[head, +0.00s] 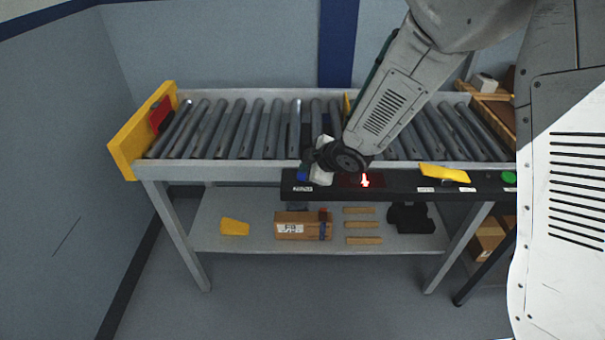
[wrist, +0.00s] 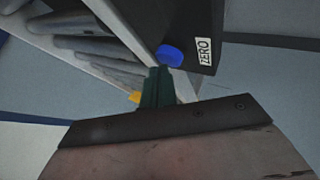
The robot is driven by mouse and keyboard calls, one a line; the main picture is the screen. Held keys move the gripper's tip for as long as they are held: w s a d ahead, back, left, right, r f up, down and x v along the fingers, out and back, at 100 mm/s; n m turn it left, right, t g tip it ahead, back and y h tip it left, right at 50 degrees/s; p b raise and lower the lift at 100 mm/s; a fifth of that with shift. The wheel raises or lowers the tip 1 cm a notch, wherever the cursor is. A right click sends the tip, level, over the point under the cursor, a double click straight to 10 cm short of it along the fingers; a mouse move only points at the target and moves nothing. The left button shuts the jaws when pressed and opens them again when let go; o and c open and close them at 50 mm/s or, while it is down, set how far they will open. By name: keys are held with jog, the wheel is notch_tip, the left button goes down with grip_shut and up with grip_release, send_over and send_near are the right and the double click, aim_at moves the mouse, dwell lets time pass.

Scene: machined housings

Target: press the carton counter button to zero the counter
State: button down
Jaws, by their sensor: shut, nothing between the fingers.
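The carton counter button is a blue button. In the wrist view the blue button (wrist: 170,55) sits on the black panel (wrist: 190,20) beside a white label reading ZERO (wrist: 204,51). In the head view the blue button (head: 303,176) shows at the left end of the black panel (head: 395,183), partly hidden by my gripper. My gripper (wrist: 158,72) is shut and empty, its green fingertips right at the near edge of the button. I cannot tell whether they touch it. A red lit display (head: 365,181) shows on the panel to the right.
A roller conveyor (head: 230,168) runs behind the panel, with a yellow end stop (head: 128,150) at left. A yellow object (head: 443,173) and a green button (head: 508,177) are further right on the panel.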

jog(key=shift+f, duration=0.35)
jog(key=shift+r, duration=0.15)
dwell(0.4)
jog(key=shift+r, duration=0.75)
jog(key=shift+r, duration=2.5)
